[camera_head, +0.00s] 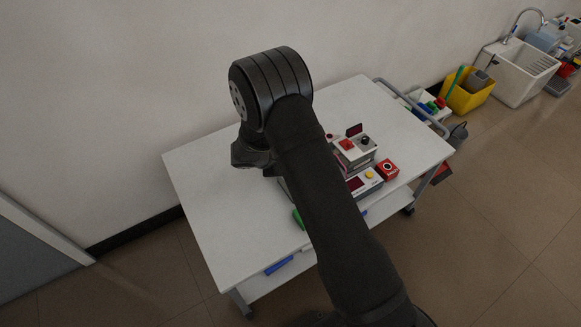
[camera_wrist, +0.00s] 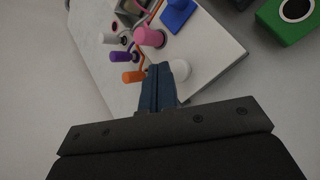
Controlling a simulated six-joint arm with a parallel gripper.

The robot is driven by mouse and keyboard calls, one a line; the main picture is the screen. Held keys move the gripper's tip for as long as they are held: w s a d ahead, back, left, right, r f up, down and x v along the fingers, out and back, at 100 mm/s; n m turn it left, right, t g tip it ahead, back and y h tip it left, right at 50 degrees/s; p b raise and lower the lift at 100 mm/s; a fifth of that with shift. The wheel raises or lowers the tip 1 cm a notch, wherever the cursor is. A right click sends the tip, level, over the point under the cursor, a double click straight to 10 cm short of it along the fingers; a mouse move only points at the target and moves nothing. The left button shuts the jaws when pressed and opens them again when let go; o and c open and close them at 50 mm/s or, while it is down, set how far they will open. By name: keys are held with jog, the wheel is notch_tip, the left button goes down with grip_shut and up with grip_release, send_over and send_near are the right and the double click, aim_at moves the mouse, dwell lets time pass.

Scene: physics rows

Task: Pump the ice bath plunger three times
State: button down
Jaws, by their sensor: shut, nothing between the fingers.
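My gripper (camera_wrist: 160,75) is shut and empty in the wrist view, its dark blue fingertips together over a white panel (camera_wrist: 212,45). Colored knobs or handles stand close by: a pink one (camera_wrist: 149,36), an orange one (camera_wrist: 133,77), a purple one (camera_wrist: 122,57) and a white round one (camera_wrist: 180,70) just right of the fingertips. Whether the fingers touch any of them I cannot tell. I cannot pick out an ice bath or its plunger for certain in either view. In the head view my arm hides the fingertips and part of the tabletop.
A white cart (camera_head: 205,190) carries boxes with a red button (camera_head: 347,144) and a yellow button (camera_head: 369,175), and a red box (camera_head: 388,169). A green box (camera_wrist: 285,22) shows at the wrist view's upper right. The cart's left side looks clear. A yellow bin (camera_head: 466,97) stands beyond.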

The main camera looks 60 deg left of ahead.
jog(key=shift+f, duration=0.1)
jog(key=shift+f, duration=0.35)
jog(key=shift+f, duration=1.15)
dwell(1.2)
jog(key=shift+r, duration=1.6)
jog(key=shift+r, duration=2.5)
jog(key=shift+r, duration=0.1)
